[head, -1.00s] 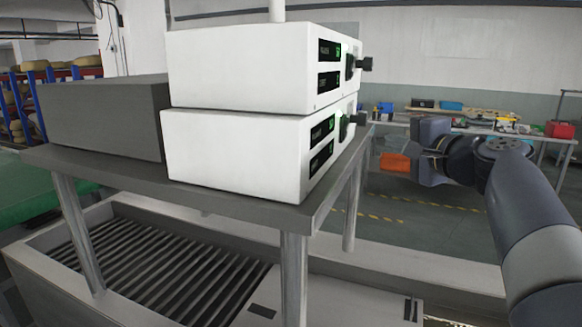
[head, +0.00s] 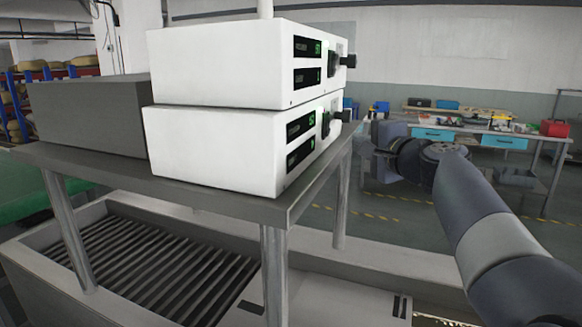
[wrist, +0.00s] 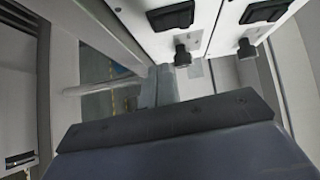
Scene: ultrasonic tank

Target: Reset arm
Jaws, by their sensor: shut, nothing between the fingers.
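My arm reaches in from the right in the head view. Its end, my gripper (wrist: 160,86), is beside the front of two stacked white control boxes. In the wrist view its grey fingers are together and empty. The upper box (head: 215,70) and lower box (head: 205,150) each have dark displays with green marks and a black knob. In the wrist view a knob (wrist: 182,57) and another knob (wrist: 246,49) show close above the gripper; I see no contact.
The boxes stand on a grey metal table (head: 240,208) beside a dark grey block (head: 85,115). Below is a tank with a slatted grating (head: 150,265). A workbench (head: 470,133) with blue drawers stands far right. Open floor (head: 400,215) lies between.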

